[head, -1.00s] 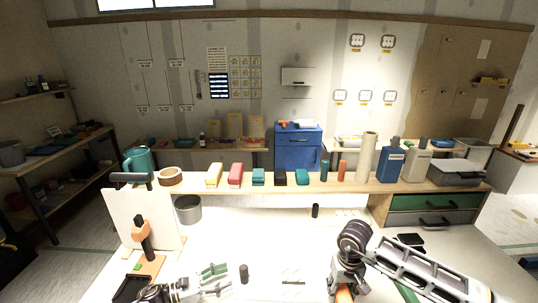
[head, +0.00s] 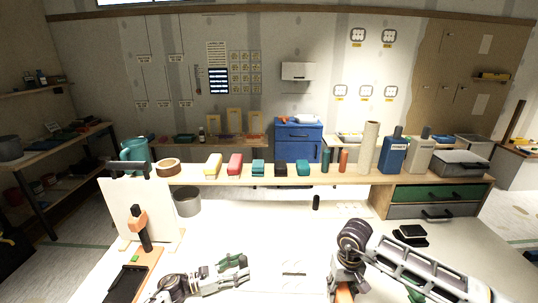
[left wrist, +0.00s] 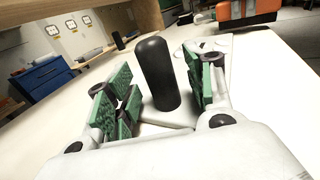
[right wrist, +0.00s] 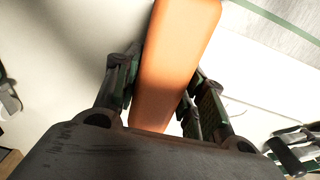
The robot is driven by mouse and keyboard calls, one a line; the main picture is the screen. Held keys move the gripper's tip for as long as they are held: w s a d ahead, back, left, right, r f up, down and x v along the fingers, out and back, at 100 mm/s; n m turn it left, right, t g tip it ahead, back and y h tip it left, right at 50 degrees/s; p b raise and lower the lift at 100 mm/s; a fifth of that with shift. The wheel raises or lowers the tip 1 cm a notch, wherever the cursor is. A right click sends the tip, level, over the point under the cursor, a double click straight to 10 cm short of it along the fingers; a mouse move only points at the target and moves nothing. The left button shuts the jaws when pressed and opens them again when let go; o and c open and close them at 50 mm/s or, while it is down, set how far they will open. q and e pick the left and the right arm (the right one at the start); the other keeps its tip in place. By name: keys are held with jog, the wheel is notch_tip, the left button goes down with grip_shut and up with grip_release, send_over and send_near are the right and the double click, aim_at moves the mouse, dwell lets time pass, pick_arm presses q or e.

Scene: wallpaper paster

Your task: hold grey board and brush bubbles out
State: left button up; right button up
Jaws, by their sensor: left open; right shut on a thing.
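A black upright cylinder (left wrist: 158,72), like a handle, stands between the spread green-padded fingers of my left gripper (left wrist: 165,85). It appears to rise from a pale grey flat board (left wrist: 165,127) on the table; its join is mostly hidden. A gap shows beside the cylinder. In the head view my left gripper (head: 243,272) lies low over the table. My right gripper (right wrist: 167,92) is shut on an orange block-like handle (right wrist: 172,60), which also shows at the top of the left wrist view (left wrist: 247,10).
A white upright panel (head: 118,205) stands at left beside an orange-and-black tool (head: 140,228). A grey bucket (head: 187,202) and a small black cylinder (head: 316,202) stand further back. A shelf (head: 335,185) holds several coloured items. The middle table is mostly clear.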

pick_arm(q)
jog(key=shift+x, duration=0.8)
pick_arm(e)
jog(key=shift+f, duration=0.3)
pick_arm(q)
grip_shut()
grip_release()
jog(key=shift+s+a, duration=0.1)
jog(key=shift+a, duration=0.05)
jog(key=shift+b+v, duration=0.45)
jog(key=shift+v, duration=0.3)
pick_arm(e)
jog(key=shift+f, duration=0.2)
